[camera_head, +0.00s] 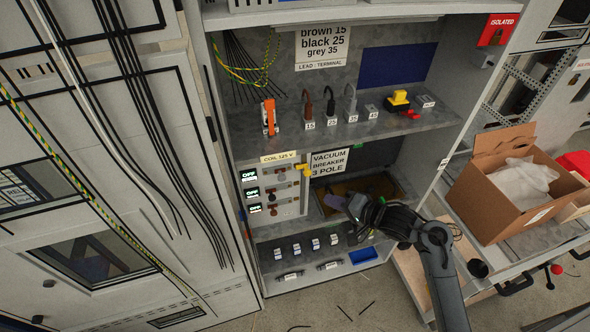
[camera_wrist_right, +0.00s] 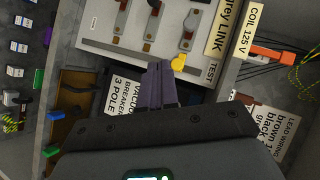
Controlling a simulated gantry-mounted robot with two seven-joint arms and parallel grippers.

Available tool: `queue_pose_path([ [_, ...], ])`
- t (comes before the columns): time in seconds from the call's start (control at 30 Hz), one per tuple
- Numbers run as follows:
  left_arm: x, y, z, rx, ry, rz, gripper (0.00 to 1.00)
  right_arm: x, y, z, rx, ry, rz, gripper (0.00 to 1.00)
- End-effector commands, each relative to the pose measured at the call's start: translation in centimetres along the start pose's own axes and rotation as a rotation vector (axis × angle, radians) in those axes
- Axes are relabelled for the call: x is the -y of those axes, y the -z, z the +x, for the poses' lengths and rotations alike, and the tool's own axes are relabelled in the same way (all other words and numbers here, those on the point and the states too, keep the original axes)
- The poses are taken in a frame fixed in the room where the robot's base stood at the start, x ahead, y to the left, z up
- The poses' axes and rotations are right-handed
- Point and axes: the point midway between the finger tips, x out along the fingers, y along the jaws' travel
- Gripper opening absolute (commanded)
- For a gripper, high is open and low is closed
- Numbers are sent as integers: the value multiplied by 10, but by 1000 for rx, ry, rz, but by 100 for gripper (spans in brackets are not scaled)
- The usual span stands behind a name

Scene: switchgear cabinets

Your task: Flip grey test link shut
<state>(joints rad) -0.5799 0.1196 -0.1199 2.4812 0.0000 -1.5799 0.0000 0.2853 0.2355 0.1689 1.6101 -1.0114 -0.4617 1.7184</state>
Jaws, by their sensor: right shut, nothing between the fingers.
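The link panel (camera_head: 290,195) stands in the lower left of the open cabinet, under a "COIL 125 V" label. It carries several small links in rows beside "OFF" displays. The grey link (camera_wrist_right: 191,22) is at the top of the right wrist view, near the "grey LINK" label (camera_wrist_right: 217,28); its top row also shows in the head view (camera_head: 281,170). I cannot tell its exact angle. My right gripper (camera_wrist_right: 158,72) is shut and empty, its purple fingers just short of the panel edge; it also shows in the head view (camera_head: 327,199), right of the panel. My left gripper is out of view.
A yellow piece (camera_wrist_right: 178,62) sticks out at the panel edge by the "TEST" label, close to my fingers. The "VACUUM BREAKER 3 POLE" sign (camera_head: 329,162) is behind my gripper. A blue tray (camera_head: 363,255) sits below; a cardboard box (camera_head: 500,205) stands right.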

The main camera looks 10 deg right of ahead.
Motion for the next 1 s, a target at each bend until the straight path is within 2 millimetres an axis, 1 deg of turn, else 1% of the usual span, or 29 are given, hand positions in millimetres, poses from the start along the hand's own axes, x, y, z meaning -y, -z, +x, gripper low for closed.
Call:
queue_pose_path([
  [0.03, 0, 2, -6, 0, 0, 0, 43, 18, 11, -3, -13, 15, -14, 0],
  [0.1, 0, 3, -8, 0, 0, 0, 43, 34, 20, -5, -24, 31, -29, 0],
  [0.23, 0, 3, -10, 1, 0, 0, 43, 50, 29, -6, -36, 48, -43, 0],
  [0.33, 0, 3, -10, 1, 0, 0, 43, 53, 31, -7, -39, 52, -46, 0],
  [0.73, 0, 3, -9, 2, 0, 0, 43, 53, 31, -4, -39, 52, -46, 0],
  [0.87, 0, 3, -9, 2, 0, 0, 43, 54, 32, 6, -40, 54, -44, 0],
  [1.0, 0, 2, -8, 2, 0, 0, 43, 55, 32, 25, -38, 53, -45, 0],
])
